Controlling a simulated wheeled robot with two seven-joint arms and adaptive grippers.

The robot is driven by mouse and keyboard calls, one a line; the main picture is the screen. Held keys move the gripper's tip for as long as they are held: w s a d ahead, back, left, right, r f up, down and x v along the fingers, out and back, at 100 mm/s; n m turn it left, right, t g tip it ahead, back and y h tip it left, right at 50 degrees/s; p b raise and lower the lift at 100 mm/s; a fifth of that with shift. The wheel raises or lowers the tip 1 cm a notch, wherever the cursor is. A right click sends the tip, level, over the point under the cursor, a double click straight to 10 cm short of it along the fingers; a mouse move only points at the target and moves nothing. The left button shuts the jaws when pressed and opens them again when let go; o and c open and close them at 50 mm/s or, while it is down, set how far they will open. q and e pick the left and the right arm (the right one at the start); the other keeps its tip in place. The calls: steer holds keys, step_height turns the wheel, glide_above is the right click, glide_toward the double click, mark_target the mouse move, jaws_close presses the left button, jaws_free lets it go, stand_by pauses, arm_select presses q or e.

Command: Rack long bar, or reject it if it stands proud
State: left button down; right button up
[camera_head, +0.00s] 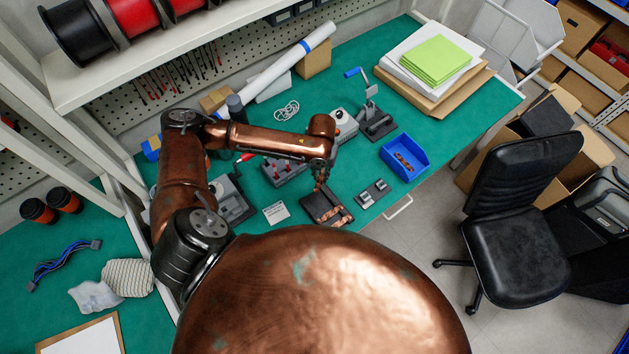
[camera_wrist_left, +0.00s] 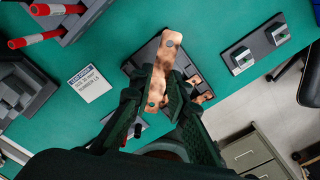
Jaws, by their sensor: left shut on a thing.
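My left gripper (camera_head: 319,184) is over the dark tray (camera_head: 318,204) on the green bench. In the left wrist view it is shut on a copper bar (camera_wrist_left: 171,46), which runs lengthwise between the fingers and has dark round marks near its ends. The dark tray (camera_wrist_left: 140,57) shows beneath it; whether the bar touches the tray I cannot tell. Other copper pieces (camera_wrist_left: 197,80) lie in the tray, partly hidden by the fingers. A dark fixture with two pale metal blocks (camera_head: 373,193) stands right of the tray. My right gripper is not in view.
A blue bin (camera_head: 404,157) with copper pieces stands behind the fixture. A grey block with red-handled tools (camera_head: 283,170), a printed card (camera_head: 276,212) and a lever press (camera_head: 373,118) surround the work area.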

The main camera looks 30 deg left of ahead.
arm_select(q)
steer(key=f+m+b, duration=0.2)
steer(key=f, duration=0.1)
steer(key=s+a+f+m+b, duration=0.1)
steer(key=f+m, duration=0.2)
steer(key=s+f+m+b, duration=0.1)
steer(key=f+m+b, duration=0.1)
steer(key=f, duration=0.2)
steer(key=shift+a+b, duration=0.15)
steer(key=shift+b, duration=0.2)
stand_by(0.6)
steer(key=shift+f, duration=0.4)
stand_by(0.5)
steer(key=shift+f, duration=0.55)
